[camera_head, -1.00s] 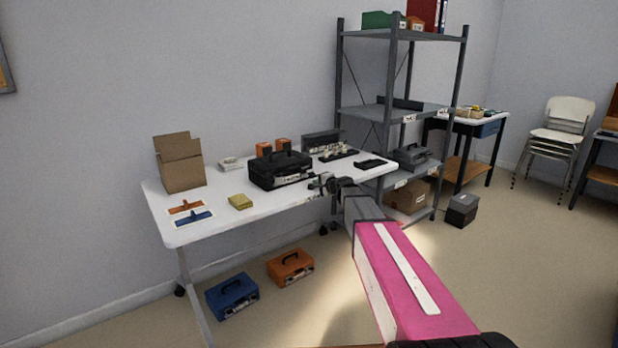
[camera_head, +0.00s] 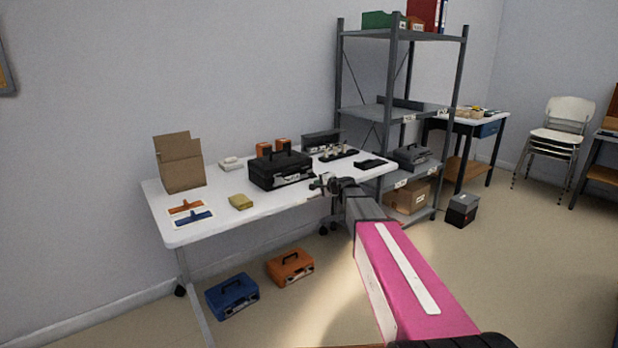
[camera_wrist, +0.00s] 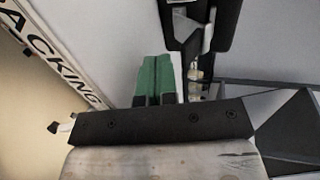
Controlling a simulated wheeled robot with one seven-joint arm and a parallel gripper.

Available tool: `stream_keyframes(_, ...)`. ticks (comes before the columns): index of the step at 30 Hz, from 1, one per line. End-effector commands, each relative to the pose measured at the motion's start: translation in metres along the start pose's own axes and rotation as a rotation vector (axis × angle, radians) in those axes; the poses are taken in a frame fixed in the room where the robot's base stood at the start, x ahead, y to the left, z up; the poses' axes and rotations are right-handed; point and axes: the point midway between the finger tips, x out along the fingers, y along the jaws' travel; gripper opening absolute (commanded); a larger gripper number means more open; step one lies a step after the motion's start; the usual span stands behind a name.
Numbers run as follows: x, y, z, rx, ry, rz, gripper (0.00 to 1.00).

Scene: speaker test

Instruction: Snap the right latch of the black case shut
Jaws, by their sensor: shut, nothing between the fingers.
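The black case (camera_head: 280,170) stands closed on the white table, with its handle up and pale marks on its front. In the head view its latches are too small to tell whether they are open or shut. In the wrist view a black body (camera_wrist: 224,25) at the upper right, likely the case, carries a pale metal piece (camera_wrist: 193,32) that looks like a latch, standing at an angle. My gripper (camera_head: 318,184) is just right of the case front, near the table's front edge. Its green fingers (camera_wrist: 152,80) are together and empty, left of and apart from the metal piece.
The white table (camera_head: 240,221) also holds a cardboard box (camera_head: 180,165), a yellow sponge-like block (camera_head: 240,202), orange boxes (camera_head: 273,147) and a black tray (camera_head: 370,164). A grey shelf rack (camera_head: 393,95) stands to the right. A lettered strip (camera_wrist: 55,55) runs left of my fingers.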

Motion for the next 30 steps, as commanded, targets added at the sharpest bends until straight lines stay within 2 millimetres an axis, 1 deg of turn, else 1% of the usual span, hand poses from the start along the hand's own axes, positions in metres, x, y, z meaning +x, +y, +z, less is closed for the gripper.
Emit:
stream_keyframes(1, -0.005, 0.001, 0.001, 0.000, 0.000, 0.000, 0.00)
stream_keyframes(22, -0.051, 0.013, 0.001, -0.001, 0.000, 0.000, 0.00)
stream_keyframes(25, -0.055, 0.014, 0.001, -0.001, 0.000, 0.000, 0.00)
stream_keyframes(30, -0.055, 0.014, 0.000, -0.001, 0.000, 0.000, 0.00)
